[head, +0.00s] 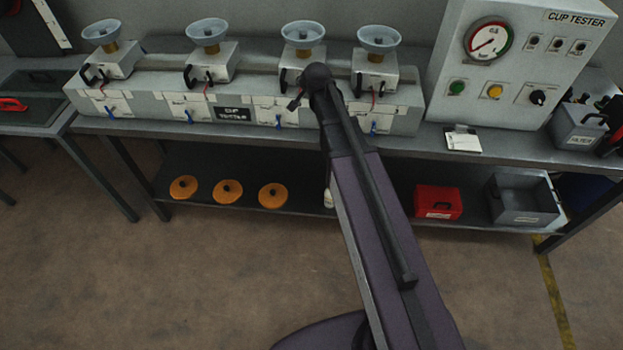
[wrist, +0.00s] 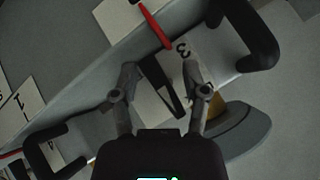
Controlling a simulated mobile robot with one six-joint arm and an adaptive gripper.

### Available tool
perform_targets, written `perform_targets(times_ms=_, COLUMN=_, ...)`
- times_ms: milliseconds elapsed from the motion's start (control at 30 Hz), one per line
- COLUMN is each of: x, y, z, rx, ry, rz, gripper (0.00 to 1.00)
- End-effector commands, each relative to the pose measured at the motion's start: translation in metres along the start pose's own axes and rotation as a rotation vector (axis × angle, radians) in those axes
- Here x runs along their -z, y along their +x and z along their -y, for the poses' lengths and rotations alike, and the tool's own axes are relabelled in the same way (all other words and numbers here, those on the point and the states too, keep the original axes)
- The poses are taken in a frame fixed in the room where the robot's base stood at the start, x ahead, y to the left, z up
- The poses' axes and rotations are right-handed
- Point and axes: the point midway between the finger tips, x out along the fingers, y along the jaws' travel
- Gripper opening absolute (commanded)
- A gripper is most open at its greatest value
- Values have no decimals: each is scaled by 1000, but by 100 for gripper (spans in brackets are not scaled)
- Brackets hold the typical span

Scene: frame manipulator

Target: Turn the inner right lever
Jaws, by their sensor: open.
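The third cup station from the left (head: 303,64) is the inner right one. Its white face with an upside-down label "3" (wrist: 183,52) fills the middle of the wrist view. A slim black lever (wrist: 168,88) on that face shows between my fingers, with a red strip (wrist: 154,25) farther up the picture. My gripper (wrist: 160,82) is open, with one finger on each side of the lever. I cannot tell whether either finger touches it. In the head view, my gripper (head: 296,102) is at this station's front, and my arm partly hides the station.
A black C-shaped handle (wrist: 258,36) is close at the right in the wrist view, another (wrist: 52,152) at lower left. The fourth station (head: 376,72) stands just right of my arm. The cup tester panel (head: 500,105) is farther right. Orange discs (head: 228,191) lie on the lower shelf.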

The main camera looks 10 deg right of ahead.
Motion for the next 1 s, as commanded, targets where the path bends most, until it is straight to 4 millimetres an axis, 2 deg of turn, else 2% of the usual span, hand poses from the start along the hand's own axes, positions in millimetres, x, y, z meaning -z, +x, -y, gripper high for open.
perform_targets(times_ms=1000, x=-1, y=1, z=-1, rx=325, ry=327, rz=91, gripper=58)
